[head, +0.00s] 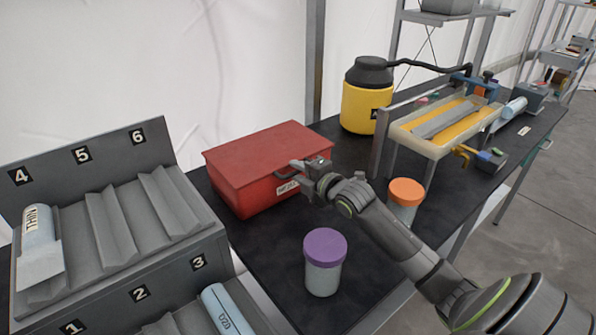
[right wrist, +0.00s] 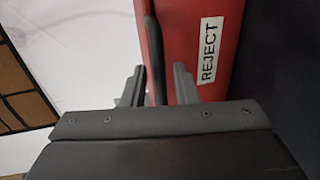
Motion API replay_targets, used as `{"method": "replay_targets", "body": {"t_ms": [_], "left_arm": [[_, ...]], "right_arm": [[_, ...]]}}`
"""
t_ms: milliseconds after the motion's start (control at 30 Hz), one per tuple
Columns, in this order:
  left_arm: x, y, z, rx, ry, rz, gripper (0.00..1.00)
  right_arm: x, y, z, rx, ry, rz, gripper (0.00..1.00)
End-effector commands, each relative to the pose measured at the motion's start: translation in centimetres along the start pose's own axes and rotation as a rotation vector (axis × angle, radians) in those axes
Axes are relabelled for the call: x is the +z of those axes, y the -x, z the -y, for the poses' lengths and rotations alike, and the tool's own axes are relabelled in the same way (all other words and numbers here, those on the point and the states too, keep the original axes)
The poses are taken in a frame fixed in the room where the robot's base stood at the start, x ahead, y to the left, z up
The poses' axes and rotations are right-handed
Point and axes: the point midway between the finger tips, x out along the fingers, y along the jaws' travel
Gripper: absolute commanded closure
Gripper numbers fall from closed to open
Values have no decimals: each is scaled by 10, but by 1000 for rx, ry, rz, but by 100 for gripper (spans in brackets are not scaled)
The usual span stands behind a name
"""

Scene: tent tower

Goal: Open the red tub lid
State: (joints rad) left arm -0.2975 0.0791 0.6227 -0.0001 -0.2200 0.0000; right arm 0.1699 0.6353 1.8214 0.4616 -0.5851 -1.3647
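The red tub (head: 243,186) stands on the black bench top at centre, its flat red lid (head: 268,150) down and closed. A dark handle (head: 286,175) is on its front face, partly hidden by my gripper. My right gripper (head: 304,170) is at the tub's front, by the handle. In the right wrist view, the red front with a REJECT label (right wrist: 208,52) fills the upper right. The fingers of my right gripper (right wrist: 158,85) are apart, with the dark handle (right wrist: 154,60) between them; I cannot tell whether they touch it. My left gripper is not in view.
A purple-lidded jar (head: 324,265) and an orange-lidded jar (head: 404,200) stand in front, near my right arm. A yellow container (head: 362,105) stands behind right, beside a tray fixture (head: 430,130). A grey numbered rack (head: 110,220) is at left.

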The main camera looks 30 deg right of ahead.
Motion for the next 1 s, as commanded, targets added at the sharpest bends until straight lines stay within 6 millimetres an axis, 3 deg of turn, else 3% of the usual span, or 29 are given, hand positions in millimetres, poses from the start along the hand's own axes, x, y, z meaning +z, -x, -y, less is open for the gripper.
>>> {"method": "replay_targets", "body": {"t_ms": [400,600,1000], "left_arm": [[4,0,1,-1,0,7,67],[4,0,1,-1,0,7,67],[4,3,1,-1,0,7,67]], "right_arm": [[0,-7,0,-1,0,0,73],[0,-6,0,-1,0,0,100],[0,-6,-2,-8,0,0,100]]}}
